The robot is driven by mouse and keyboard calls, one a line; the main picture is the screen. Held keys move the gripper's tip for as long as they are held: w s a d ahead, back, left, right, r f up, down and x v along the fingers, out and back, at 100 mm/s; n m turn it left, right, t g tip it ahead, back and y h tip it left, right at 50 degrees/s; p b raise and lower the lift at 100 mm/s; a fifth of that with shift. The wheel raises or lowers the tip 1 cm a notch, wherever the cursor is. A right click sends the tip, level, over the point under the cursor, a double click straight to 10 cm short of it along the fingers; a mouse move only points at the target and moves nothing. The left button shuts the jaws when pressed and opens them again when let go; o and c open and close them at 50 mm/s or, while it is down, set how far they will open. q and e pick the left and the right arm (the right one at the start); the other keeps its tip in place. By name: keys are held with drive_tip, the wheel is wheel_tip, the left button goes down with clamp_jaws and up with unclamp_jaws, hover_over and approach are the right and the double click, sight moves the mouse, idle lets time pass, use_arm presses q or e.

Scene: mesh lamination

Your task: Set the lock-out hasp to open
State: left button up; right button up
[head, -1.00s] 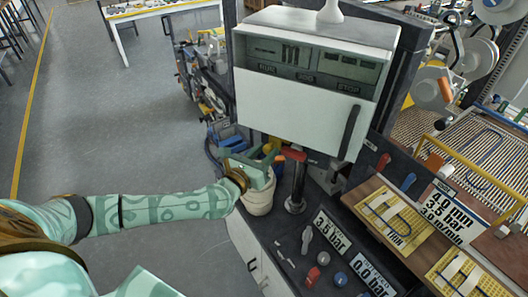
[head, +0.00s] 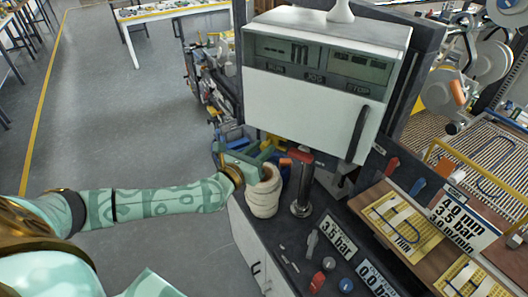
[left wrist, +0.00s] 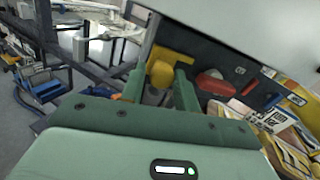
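My left gripper (head: 262,152) is at the left edge of the bench, beside the white press box. In the left wrist view its two green fingers (left wrist: 160,88) stand apart. A yellow part (left wrist: 172,70) and a grey piece show between and beyond them; I cannot tell whether the fingers touch either. I cannot clearly identify the lock-out hasp; the yellow part may belong to it, and the fingers partly hide it. A red-topped dark post (head: 301,185) stands right of the gripper, and a red part (left wrist: 213,84) shows right of the fingers. My right gripper is out of view.
The white press box (head: 310,110) with a black handle (head: 359,133) rises behind. Knobs and pressure labels (head: 336,237) cover the bench front. Open floor (head: 120,120) lies to the left.

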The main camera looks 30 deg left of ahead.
use_arm(q)
drive_tip(key=shift+a, duration=0.2)
drive_tip(key=shift+s, duration=0.1)
drive_tip(key=shift+s+f, duration=0.1)
drive_tip(key=shift+s, duration=0.25)
drive_tip(key=s+a+b, duration=0.2)
drive_tip(key=s, duration=1.3)
drive_tip(key=shift+s, duration=0.2)
